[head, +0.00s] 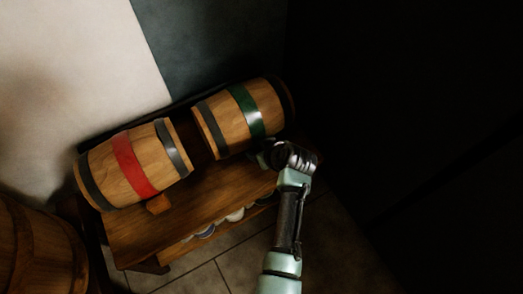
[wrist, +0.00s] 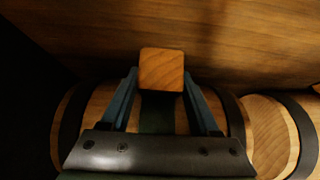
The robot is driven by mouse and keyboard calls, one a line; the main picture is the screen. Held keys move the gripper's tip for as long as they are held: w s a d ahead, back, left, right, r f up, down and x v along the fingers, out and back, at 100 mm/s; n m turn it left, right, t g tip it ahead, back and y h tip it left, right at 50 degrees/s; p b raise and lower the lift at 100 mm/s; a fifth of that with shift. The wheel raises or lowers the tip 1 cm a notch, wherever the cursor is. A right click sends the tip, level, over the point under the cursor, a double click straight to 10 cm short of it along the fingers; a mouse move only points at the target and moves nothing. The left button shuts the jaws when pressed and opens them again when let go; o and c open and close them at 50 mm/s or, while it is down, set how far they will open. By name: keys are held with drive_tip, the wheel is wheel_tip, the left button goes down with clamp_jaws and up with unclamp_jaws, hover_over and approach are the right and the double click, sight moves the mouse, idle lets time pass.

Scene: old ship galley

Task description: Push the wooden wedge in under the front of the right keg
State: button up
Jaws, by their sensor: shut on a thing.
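The right keg (head: 235,118), with a green band, lies on its side on a wooden stand (head: 190,205). My gripper (head: 264,155) is at the front of this keg, low down near the stand's top, by the green band. In the wrist view my gripper (wrist: 160,76) is shut on the wooden wedge (wrist: 161,69), whose square end face shows between the fingertips. The right keg (wrist: 99,106) and its green band lie behind the wedge there. In the head view the held wedge is hidden by my gripper. I cannot tell whether the wedge touches the keg.
The left keg (head: 132,166), with a red band, lies beside the right one. A small wooden block (head: 158,204) sits at its front. Several pale round things (head: 236,215) show below the stand's top. A large barrel (head: 35,250) stands at the lower left. The right side is dark.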

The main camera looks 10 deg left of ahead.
drive_tip(key=o, duration=1.1)
drive_tip(key=shift+c, duration=0.2)
drive_tip(key=shift+c, duration=0.6)
drive_tip(key=p+v, duration=0.2)
drive_tip(key=shift+s+d+r+p, duration=0.15)
drive_tip(key=shift+p, duration=0.15)
drive_tip(key=s+f+p+v, duration=0.1)
drive_tip(key=p+v, duration=0.6)
drive_tip(key=shift+d+r, duration=0.35)
drive_tip(key=shift+d, duration=0.1)
drive_tip(key=shift+s, duration=0.15)
